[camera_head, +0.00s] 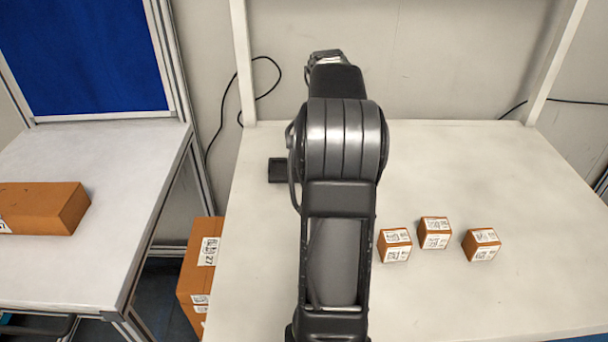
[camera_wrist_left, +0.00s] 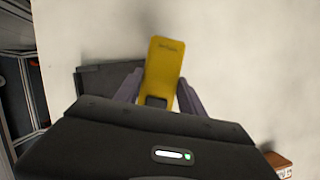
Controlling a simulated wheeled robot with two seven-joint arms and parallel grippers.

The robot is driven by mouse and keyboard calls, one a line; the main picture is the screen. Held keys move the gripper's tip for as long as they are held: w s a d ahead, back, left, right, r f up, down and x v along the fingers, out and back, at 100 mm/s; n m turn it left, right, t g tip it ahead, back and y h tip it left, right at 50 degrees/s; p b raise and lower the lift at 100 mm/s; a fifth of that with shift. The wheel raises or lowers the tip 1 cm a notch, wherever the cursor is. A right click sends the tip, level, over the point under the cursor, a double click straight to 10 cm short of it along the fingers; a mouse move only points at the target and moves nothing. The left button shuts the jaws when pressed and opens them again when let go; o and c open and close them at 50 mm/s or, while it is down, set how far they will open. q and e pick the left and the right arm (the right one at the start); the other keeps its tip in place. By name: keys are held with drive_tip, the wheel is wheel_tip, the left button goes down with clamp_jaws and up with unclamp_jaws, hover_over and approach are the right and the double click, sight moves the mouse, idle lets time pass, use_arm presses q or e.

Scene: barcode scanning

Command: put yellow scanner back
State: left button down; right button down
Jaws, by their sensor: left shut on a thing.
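The yellow scanner (camera_wrist_left: 165,62) is between the two fingers of my left gripper (camera_wrist_left: 160,92) in the left wrist view, and the gripper is shut on it. A flat dark block (camera_wrist_left: 103,78) lies on the table just left of the scanner in that view. It also shows in the head view (camera_head: 278,170), left of my arm. I cannot tell whether the scanner touches the block. In the head view my arm hides the scanner and the left gripper's fingers. My right gripper is in neither view.
Three small labelled orange boxes (camera_head: 435,233) stand on the white table (camera_head: 480,165), right of my arm. A larger box (camera_head: 203,265) stands by the table's left edge. Another box (camera_head: 45,208) lies on the side table (camera_head: 70,265). The table's far right is clear.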

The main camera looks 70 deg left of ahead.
use_arm(q)
drive_tip(key=s+a+r+n+g, duration=0.1)
drive_tip(key=s+a+r+n, duration=0.1)
drive_tip(key=s, duration=0.4)
drive_tip(key=a+n, duration=0.1)
drive_tip(key=a, duration=0.1)
drive_tip(key=shift+s+a+n+y+b, duration=0.2)
drive_tip(key=shift+a+n+y+b, duration=0.1)
drive_tip(key=shift+a, duration=0.1)
drive_tip(key=shift+f, duration=3.05)
drive_tip(key=shift+f, duration=1.9)
drive_tip(key=c, duration=1)
unclamp_jaws()
drive_tip(key=shift+f, duration=0.1)
drive_tip(key=shift+o, duration=0.2)
